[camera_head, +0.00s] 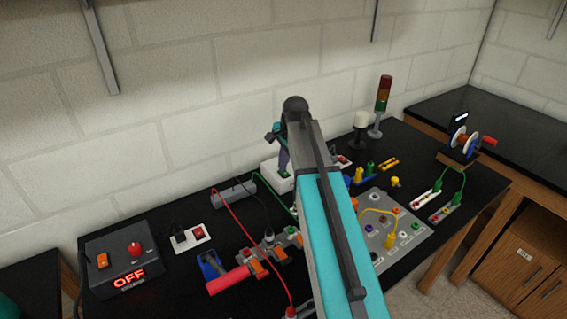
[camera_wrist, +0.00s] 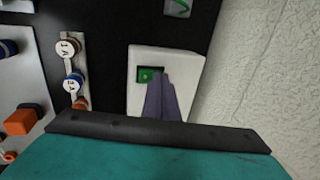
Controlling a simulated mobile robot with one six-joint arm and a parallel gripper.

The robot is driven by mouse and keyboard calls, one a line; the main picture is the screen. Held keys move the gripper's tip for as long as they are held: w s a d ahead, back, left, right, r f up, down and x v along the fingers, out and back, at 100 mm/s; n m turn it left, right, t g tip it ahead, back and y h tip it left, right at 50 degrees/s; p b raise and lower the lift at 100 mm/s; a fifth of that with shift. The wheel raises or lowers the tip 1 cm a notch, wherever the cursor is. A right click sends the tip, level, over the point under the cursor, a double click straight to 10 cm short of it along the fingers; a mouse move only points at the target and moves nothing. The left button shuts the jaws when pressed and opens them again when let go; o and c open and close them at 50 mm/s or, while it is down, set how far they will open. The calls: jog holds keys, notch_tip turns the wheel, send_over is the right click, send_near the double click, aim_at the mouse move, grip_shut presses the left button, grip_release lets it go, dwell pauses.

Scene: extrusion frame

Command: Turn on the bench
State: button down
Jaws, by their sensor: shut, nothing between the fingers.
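The black-topped bench (camera_head: 190,290) stands against a white block wall. On its left end is a dark supply box (camera_head: 123,262) with a red knob, an orange switch and a red display reading OFF. A white box (camera_head: 270,172) with a green-lit switch window stands at the back, partly hidden by my arm. In the wrist view the white box (camera_wrist: 185,65) fills the middle, with its green switch (camera_wrist: 148,75) inset. My gripper (camera_wrist: 158,78) is shut and empty, its tips right at the green switch; I cannot tell whether they touch. In the head view my gripper (camera_head: 285,166) points down at the box.
A socket plate with a red switch (camera_head: 194,236) lies near the supply box. A grey panel (camera_head: 395,228) with a yellow lead, a stack light (camera_head: 381,100) and a black-and-white post (camera_head: 360,125) stand to the right. Red and green cables cross the bench.

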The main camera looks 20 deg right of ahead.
jog(key=shift+w, duration=0.15)
jog(key=shift+g, duration=0.3)
jog(key=shift+f, duration=0.15)
jog(key=shift+s, duration=0.25)
jog(key=shift+s+d+p, duration=0.15)
jog(key=shift+s+p, duration=0.3)
jog(key=shift+s, duration=0.15)
jog(key=shift+r, duration=0.2)
